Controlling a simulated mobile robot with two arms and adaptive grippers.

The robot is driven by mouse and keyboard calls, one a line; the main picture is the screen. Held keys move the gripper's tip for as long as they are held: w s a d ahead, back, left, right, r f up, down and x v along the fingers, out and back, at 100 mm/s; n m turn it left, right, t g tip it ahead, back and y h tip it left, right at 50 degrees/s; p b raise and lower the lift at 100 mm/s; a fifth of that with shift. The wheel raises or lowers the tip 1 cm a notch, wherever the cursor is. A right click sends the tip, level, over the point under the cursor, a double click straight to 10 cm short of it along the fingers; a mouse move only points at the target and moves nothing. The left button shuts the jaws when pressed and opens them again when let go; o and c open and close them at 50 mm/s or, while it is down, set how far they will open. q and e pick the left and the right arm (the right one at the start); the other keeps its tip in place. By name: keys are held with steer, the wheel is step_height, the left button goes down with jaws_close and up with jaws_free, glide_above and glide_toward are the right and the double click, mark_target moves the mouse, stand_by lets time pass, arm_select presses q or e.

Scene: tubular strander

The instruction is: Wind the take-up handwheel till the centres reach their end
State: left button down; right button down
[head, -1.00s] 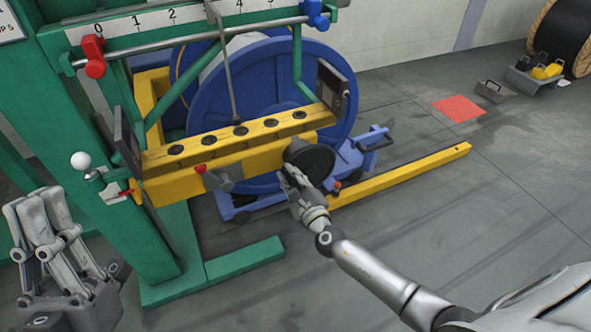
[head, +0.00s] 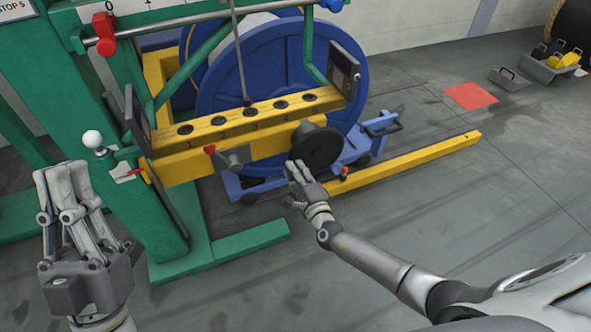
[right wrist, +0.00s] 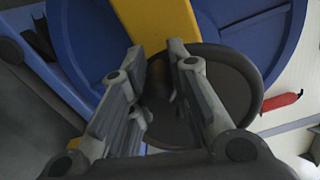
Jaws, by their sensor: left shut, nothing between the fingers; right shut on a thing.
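The take-up handwheel (head: 318,146) is a dark disc at the right end of a yellow beam (head: 270,146). My right gripper (head: 296,172) is at its lower left side, shut on it. The right wrist view shows the dark wheel (right wrist: 232,95) close behind and between the gripper's fingers (right wrist: 158,100); the exact grip is partly hidden. A large blue reel (head: 225,85) stands behind the beam. I cannot make out the centres. My left gripper (head: 68,180) is shut and empty, fingers up, at the lower left, apart from the machine.
A green frame (head: 125,200) with a white-knobbed lever (head: 93,139) stands beside my left gripper. A yellow floor bar (head: 420,160) and blue trolley (head: 355,150) lie right of the wheel. The floor at right is mostly clear.

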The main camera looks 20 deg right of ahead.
steer(key=shift+d, duration=0.1)
steer(key=c, duration=1.3)
jaws_free()
steer(key=shift+f, duration=0.1)
steer(key=s, duration=1.2)
steer(key=shift+d, duration=0.2)
